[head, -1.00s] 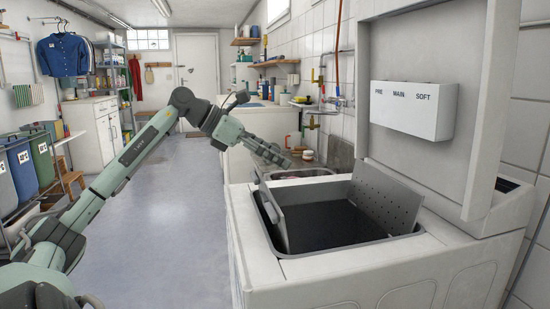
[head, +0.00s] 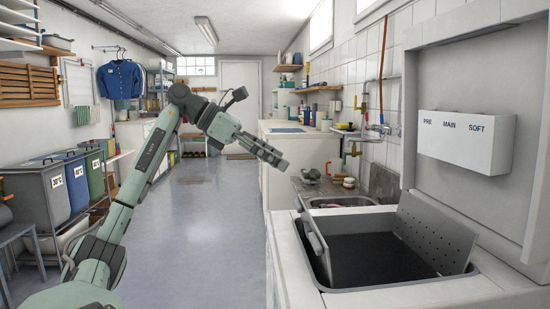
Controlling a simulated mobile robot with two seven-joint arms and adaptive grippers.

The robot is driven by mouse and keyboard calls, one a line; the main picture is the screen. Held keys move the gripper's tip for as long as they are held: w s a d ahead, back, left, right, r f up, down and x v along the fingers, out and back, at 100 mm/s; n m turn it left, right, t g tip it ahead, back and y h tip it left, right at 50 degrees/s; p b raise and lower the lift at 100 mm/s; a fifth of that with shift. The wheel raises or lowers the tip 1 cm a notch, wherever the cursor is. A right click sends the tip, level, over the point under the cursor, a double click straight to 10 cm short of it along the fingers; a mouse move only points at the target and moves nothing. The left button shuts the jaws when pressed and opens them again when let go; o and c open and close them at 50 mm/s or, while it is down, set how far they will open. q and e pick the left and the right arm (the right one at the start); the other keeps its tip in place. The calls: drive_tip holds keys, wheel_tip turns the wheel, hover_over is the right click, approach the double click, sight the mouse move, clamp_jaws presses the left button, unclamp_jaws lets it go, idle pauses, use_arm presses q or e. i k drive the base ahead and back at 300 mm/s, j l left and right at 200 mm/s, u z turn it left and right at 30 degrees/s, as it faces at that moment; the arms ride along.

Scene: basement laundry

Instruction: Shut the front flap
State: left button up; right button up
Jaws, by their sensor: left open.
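The top-loading washer (head: 295,270) stands at the right with its lid (head: 478,95) raised. Inside its dark opening two grey drum flaps stand open. The front flap (head: 317,246), on the left side of the opening, is tilted up and seen nearly edge-on. The perforated rear flap (head: 436,236), on the right, leans back toward the lid. My left gripper (head: 279,159) is open and empty, in the air up and left of the front flap, apart from it. My right gripper is out of view.
A white box marked PRE, MAIN, SOFT (head: 465,141) is on the lid's inner face. A sink (head: 340,201) lies behind the washer. Grey, blue and green bins (head: 72,182) stand at the left. The floor (head: 215,235) between is clear.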

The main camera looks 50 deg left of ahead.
sight(319, 250)
drive_tip(key=k+j, duration=0.75)
drive_tip(key=k, duration=0.1)
